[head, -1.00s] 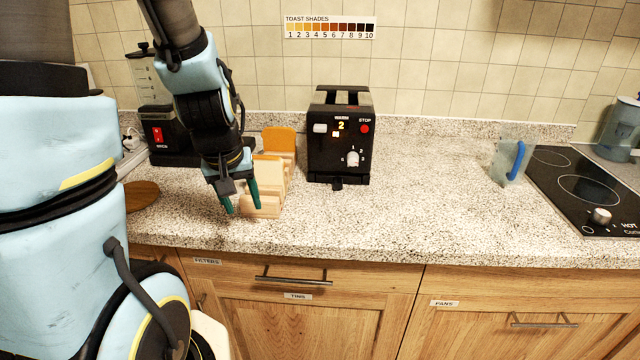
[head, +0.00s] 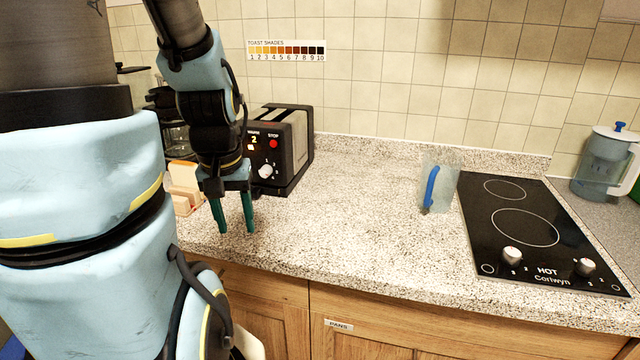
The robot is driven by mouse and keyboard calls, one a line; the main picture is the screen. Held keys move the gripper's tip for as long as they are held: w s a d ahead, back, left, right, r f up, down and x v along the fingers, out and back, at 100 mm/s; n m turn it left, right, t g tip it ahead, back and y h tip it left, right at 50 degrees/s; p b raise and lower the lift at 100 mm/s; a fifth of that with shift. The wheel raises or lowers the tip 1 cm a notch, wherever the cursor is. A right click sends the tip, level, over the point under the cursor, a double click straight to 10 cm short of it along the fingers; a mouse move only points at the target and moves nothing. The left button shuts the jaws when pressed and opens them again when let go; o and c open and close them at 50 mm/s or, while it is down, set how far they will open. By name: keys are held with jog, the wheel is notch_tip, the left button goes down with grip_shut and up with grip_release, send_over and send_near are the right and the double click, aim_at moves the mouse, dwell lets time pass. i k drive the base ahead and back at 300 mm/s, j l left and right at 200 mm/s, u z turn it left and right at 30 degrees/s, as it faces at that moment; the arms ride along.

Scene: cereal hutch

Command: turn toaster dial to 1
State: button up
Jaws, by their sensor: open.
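The black toaster (head: 297,150) stands on the counter near the back wall, left of centre. Its front panel faces left and toward me, with a lit display (head: 254,139) that seems to read 2. A red STOP button (head: 274,143) is at the panel's upper right. The white dial (head: 265,171) is below it, with small numbers around it that I cannot read clearly. My gripper (head: 234,228) is open and empty, pointing down in front of the toaster, apart from the dial. My arm hides the left part of the panel.
A toast shade chart (head: 287,50) hangs on the wall.

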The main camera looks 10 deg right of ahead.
aim_at(267, 170)
jog(key=k+l+u, duration=0.15)
jog(key=l, duration=0.3)
jog(key=k+l+u, duration=0.1)
jog(key=l, duration=0.35)
jog(key=k+l+u, duration=0.15)
jog(key=k+l, duration=0.15)
jog(key=k+l+u, duration=0.15)
jog(key=l, duration=0.35)
jog(key=u, duration=1.75)
jog(key=k+j, duration=0.05)
